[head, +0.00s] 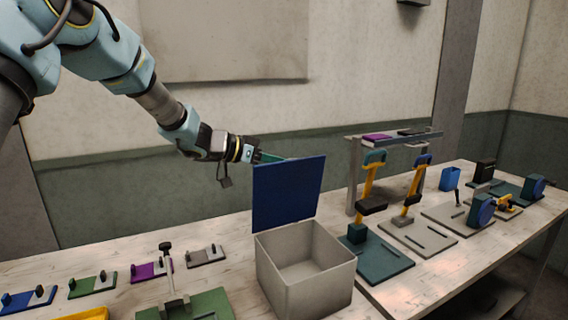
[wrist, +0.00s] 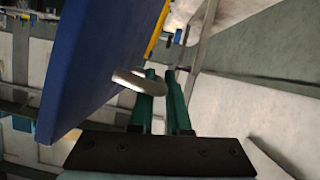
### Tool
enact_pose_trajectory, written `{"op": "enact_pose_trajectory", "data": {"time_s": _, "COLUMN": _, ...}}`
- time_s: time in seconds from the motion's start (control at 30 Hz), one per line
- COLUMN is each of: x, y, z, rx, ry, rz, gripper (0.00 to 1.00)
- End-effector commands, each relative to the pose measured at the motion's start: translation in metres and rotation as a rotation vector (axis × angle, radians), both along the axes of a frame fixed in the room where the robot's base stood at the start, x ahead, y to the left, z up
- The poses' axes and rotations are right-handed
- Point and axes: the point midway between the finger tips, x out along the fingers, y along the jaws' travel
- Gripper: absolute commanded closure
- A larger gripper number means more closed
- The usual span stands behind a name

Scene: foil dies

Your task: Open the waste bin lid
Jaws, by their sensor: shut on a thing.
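The waste bin (head: 290,275) is a light grey square box on the table, open at the top and empty inside as far as I see. Its blue lid (head: 289,193) stands upright at the bin's back edge. In the wrist view the lid (wrist: 95,60) fills the upper left, with a pale curved handle (wrist: 138,82) on its face. My gripper (head: 268,157) is behind the lid's upper left edge, its tips partly hidden by the lid. In the wrist view the teal fingers of my gripper (wrist: 161,76) are close together, shut on the handle.
Small blue, green, purple and grey plates (head: 93,284) lie left of the bin, near a green press base (head: 200,306). Two orange-armed presses (head: 370,185) stand right of it before a grey rack (head: 352,170). More tools and a blue cup (head: 450,179) sit farther right.

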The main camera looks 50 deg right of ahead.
Motion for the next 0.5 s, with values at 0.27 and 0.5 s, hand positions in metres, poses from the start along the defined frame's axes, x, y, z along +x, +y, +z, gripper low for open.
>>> {"op": "enact_pose_trajectory", "data": {"time_s": 0.27, "x": 0.0003, "y": 0.0019, "z": -0.0060, "rx": 0.009, "ry": 0.001, "rz": 0.001, "gripper": 0.82}}
{"op": "enact_pose_trajectory", "data": {"time_s": 0.5, "x": 0.0002, "y": 0.0016, "z": -0.0052, "rx": 0.008, "ry": 0.001, "rz": 0.001, "gripper": 0.55}}
